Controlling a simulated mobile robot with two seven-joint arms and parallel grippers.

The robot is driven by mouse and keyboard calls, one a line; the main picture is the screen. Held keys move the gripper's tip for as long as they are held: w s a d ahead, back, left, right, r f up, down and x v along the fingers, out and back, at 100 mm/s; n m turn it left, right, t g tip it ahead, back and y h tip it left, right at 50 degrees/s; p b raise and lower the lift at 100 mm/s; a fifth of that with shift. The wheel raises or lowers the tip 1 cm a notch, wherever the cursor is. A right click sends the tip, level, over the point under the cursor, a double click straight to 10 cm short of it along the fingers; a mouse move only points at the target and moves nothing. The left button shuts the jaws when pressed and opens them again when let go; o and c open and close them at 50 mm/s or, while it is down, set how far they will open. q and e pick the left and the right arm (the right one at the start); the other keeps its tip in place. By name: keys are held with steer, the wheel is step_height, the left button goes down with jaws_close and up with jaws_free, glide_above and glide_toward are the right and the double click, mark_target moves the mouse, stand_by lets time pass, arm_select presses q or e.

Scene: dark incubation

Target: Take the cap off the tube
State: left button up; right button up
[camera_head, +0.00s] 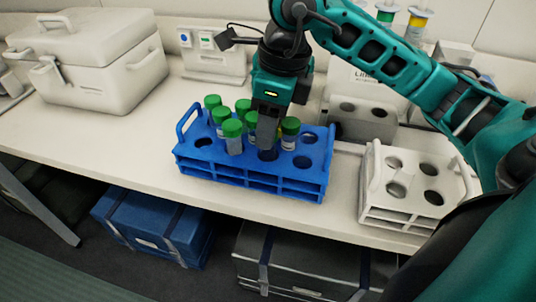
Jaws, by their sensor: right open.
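A blue rack (254,172) stands on the white bench and holds several tubes with green caps. My right gripper (267,140) points down over the rack's middle, its fingers among the tubes. It is open. One green-capped tube (290,132) stands just right of the fingers, and another green-capped tube (233,136) stands just left of them. A tube with yellowish content is partly hidden behind the fingers. I cannot tell whether the fingers touch any cap. My left gripper is not in view.
A white rack (404,215) with empty holes stands at the right. A white cooler box (88,55) is at the back left. A grey holder (362,118) stands behind the blue rack. The bench left of the blue rack is clear.

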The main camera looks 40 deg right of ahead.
jaws_close()
stand_by(0.4)
steer(key=shift+r, duration=0.1)
